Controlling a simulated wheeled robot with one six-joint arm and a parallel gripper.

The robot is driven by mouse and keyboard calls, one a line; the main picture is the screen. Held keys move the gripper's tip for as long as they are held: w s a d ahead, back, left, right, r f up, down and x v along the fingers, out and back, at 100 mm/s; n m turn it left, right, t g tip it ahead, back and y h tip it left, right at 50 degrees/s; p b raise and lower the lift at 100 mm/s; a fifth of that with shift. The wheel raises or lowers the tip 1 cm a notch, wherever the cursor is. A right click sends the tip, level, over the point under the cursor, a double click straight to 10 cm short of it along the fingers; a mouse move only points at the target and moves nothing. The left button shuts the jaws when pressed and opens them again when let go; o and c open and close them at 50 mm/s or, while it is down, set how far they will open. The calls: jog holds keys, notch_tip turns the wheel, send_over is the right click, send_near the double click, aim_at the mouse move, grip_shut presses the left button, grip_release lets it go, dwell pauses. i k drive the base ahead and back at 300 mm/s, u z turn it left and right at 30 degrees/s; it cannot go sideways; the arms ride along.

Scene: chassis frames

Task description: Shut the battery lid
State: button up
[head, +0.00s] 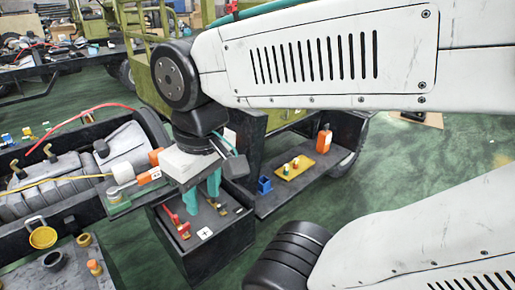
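The dark battery box (190,255) stands at lower centre with its top face in view. The top carries a red terminal clamp (177,222), a brass-coloured terminal and a white plus label (205,233). A dark upright panel (252,134) rises behind my gripper; it may be the raised lid, but I cannot tell, since my wrist hides part of it. My gripper (202,196) points down over the box, its two teal fingers apart with nothing visible between them. I cannot tell whether the fingertips touch the box top.
An engine block (65,178) with red and yellow cables lies to the left. To the right, a low shelf holds a blue cup (264,185), a yellow tray (285,170) and an orange bottle (324,139). Green floor (405,160) is open at right. My arm crosses the top right.

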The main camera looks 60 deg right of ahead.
aim_at(250, 126)
jog(key=u, duration=2.95)
jog(key=k, duration=2.95)
jog(key=z, duration=1.9)
